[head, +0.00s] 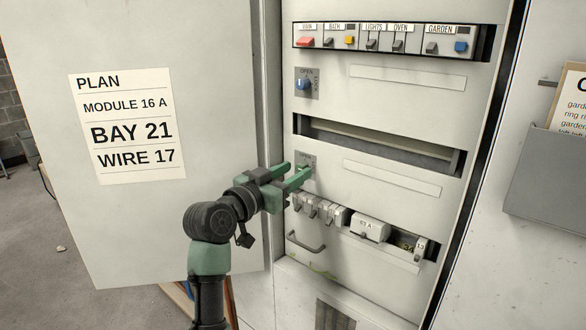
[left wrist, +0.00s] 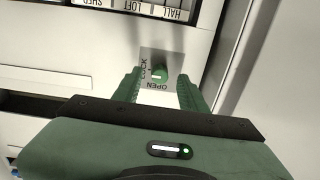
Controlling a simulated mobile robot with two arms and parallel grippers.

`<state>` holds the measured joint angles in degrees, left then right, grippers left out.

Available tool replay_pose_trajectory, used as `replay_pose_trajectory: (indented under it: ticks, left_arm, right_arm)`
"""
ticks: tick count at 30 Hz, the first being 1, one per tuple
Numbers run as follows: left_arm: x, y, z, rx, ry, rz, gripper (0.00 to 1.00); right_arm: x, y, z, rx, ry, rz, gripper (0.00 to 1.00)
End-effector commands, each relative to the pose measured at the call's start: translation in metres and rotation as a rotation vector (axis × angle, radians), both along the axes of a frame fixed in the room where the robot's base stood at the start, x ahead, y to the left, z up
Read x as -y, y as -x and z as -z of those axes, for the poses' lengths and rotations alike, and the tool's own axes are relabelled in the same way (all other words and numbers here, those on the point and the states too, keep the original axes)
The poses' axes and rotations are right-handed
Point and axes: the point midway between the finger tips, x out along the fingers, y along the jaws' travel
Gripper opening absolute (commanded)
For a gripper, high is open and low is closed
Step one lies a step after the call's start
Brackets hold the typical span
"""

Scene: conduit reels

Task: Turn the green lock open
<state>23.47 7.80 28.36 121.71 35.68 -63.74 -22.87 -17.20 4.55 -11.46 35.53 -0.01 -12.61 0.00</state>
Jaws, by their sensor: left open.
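The green lock (left wrist: 160,74) is a small round knob on a grey plate (left wrist: 149,58) with the words LOCK and OPEN. In the left wrist view a short pale mark shows on the knob, near the LOCK side. My left gripper (left wrist: 159,80) is open, with one green finger on each side of the knob. A gap shows between the knob and each finger. In the head view my left gripper (head: 299,171) is at the cabinet panel and hides most of the lock. My right gripper is not in view.
Above is a blue lock (head: 303,84) and a row of labelled modules (head: 390,43). An empty rail slot (head: 385,145) lies between. Below are grey modules (head: 320,208) and a handle (head: 305,243). The open cabinet door (head: 130,230) with a plan sheet (head: 128,125) stands left.

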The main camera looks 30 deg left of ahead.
Motion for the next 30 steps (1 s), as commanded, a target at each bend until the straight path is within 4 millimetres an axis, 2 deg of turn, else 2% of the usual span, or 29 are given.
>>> replay_pose_trajectory:
  ticks: [9,10,14,23,30]
  left_arm:
    - [0.001,-0.005,0.001,-0.001,-0.001,0.000,0.42]
    - [0.001,-0.005,0.001,-0.001,-0.001,0.000,0.37]
    - [0.001,-0.004,0.001,-0.001,-0.001,0.000,0.00]
    - [0.000,-0.004,0.000,-0.003,0.014,0.000,0.00]
    - [0.001,-0.005,-0.002,-0.012,0.111,0.000,0.00]
  right_arm:
    - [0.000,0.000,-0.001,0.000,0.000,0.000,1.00]
    - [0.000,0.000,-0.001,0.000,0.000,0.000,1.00]
    - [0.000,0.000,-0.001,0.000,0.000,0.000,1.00]
    - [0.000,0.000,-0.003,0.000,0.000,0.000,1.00]
    - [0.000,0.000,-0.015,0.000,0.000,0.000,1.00]
